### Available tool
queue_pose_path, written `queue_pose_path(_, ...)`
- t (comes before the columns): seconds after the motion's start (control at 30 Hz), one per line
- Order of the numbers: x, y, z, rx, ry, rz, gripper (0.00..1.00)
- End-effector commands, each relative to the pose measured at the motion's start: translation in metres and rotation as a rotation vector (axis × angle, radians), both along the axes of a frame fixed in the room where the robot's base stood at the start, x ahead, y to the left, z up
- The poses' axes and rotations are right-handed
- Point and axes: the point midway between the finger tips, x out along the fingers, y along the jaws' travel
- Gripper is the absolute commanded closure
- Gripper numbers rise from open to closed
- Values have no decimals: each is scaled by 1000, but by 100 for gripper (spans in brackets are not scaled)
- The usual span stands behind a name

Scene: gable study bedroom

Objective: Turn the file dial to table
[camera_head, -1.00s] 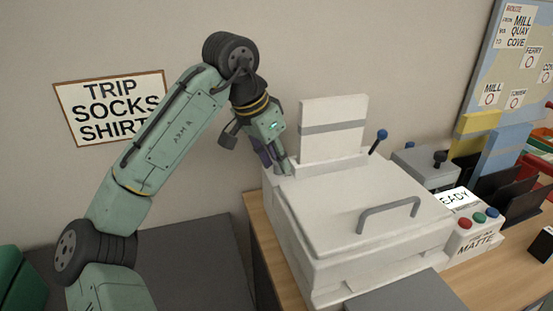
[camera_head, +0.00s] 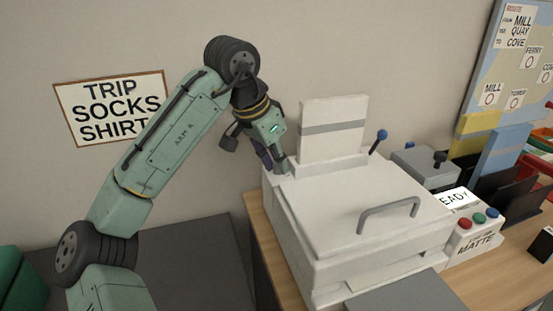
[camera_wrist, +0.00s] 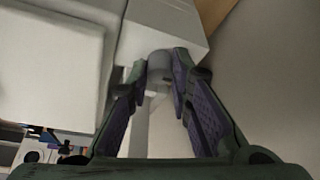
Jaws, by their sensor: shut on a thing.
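The dial shows in the wrist view as a short grey round knob (camera_wrist: 160,64) on a white part of the machine. My gripper (camera_wrist: 161,76) has its two purple-padded fingers on either side of this knob and is shut on it. In the head view my gripper (camera_head: 277,166) reaches down at the back left corner of the white machine (camera_head: 340,210). The dial is hidden there behind the fingers. Its markings and pointer are not readable in either view.
The machine's white upright panel (camera_head: 333,128) stands just right of my gripper. A blue-knobbed lever (camera_head: 382,136) and a button box (camera_head: 474,225) are further right. The wall is close behind. A dark grey surface (camera_head: 190,262) lies at the left.

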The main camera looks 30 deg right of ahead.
Motion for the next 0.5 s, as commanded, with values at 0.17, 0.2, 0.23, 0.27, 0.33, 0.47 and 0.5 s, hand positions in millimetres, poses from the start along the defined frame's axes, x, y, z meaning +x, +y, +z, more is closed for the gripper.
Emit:
queue_pose_path(0.17, 0, 0, 6, -1, 7, -114, 100)
queue_pose_path(0.2, 0, -1, 6, -2, 7, -147, 100)
queue_pose_path(0.23, 0, -1, 6, -2, 7, -171, 100)
queue_pose_path(0.27, 1, 0, 5, -1, 6, -192, 100)
queue_pose_path(0.33, 1, 0, 4, 0, 4, -229, 100)
queue_pose_path(0.47, 2, 0, 1, -1, 1, -257, 100)
queue_pose_path(0.5, 2, 0, 0, -1, 0, -258, 100)
